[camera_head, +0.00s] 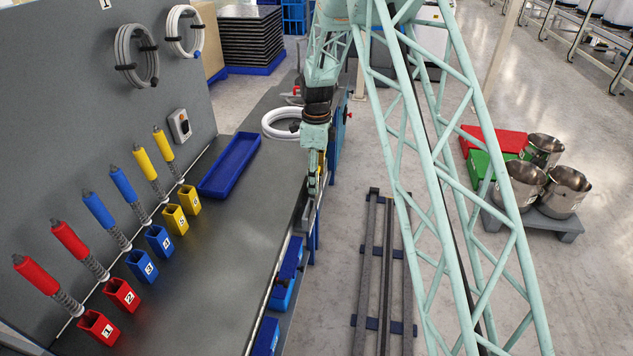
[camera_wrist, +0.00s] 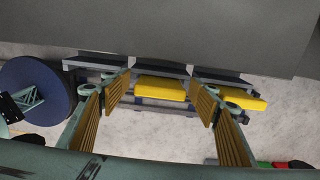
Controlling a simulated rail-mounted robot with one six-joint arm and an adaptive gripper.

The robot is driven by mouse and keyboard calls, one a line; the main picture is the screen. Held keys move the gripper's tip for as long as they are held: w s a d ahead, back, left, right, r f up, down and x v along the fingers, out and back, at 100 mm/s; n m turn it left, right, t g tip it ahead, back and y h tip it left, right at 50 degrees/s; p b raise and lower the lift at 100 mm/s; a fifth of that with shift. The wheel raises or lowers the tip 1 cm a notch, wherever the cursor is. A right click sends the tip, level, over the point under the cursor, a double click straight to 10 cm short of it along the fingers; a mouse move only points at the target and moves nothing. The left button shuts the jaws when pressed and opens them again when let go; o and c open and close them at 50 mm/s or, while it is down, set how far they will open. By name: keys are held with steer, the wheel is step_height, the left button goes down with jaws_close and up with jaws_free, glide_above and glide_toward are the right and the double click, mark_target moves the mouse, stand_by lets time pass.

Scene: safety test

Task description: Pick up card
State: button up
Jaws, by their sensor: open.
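I cannot make out a card for certain in either view. My gripper (camera_head: 312,185) is at the right edge of the workbench (camera_head: 225,260), pointing down. In the wrist view my gripper (camera_wrist: 162,97) is open, with its two ribbed yellow finger pads apart and nothing held between them. Beyond the fingers are a yellow flat-topped piece (camera_wrist: 160,89) and a second yellow piece (camera_wrist: 243,103) to its right, beside dark trays below the grey bench edge. I cannot tell whether either is the card.
Numbered red, blue and yellow holders stand along the bench's left, with a blue tray (camera_head: 230,165) behind. A white coil (camera_head: 282,123) lies near my gripper. Blue bins (camera_head: 283,290) hang along the bench's right edge. Metal pots (camera_head: 565,190) stand on a pallet at right.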

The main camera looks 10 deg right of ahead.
steer(key=c, duration=0.9)
steer(key=shift+o, duration=0.2)
steer(key=shift+r, duration=0.15)
steer(key=shift+r+p, duration=1.2)
steer(key=shift+r, duration=3.7)
